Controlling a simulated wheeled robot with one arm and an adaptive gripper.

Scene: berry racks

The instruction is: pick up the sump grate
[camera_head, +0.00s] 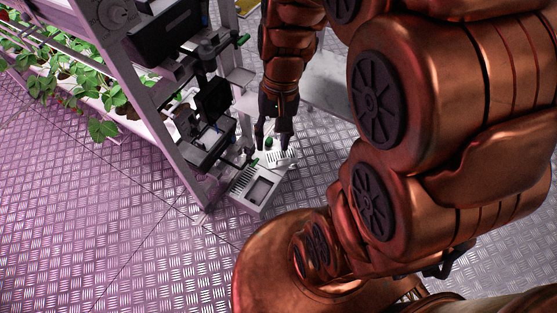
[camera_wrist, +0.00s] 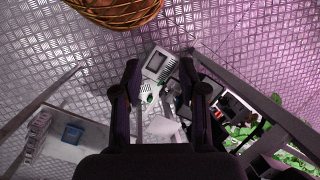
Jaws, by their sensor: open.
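A light grey slotted piece, which looks like the sump grate (camera_head: 281,160), lies at the far end of a pale sump box (camera_head: 262,192) at the foot of the rack. Slots also show on the box's left part, so I cannot tell the grate's exact edges. My gripper (camera_head: 271,143) points down above the far end of the box, open, with nothing seen in it. In the wrist view, the box (camera_wrist: 154,65) shows between and beyond my fingertips (camera_wrist: 160,70). A slotted pale part (camera_wrist: 146,90) lies just inside the left finger.
A rack post (camera_head: 165,120) and dark equipment (camera_head: 208,140) stand close left of the box. A small green knob (camera_head: 268,142) shows near my fingers. Plants (camera_head: 85,75) fill the rack at left. The patterned metal floor (camera_head: 110,230) in front is clear.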

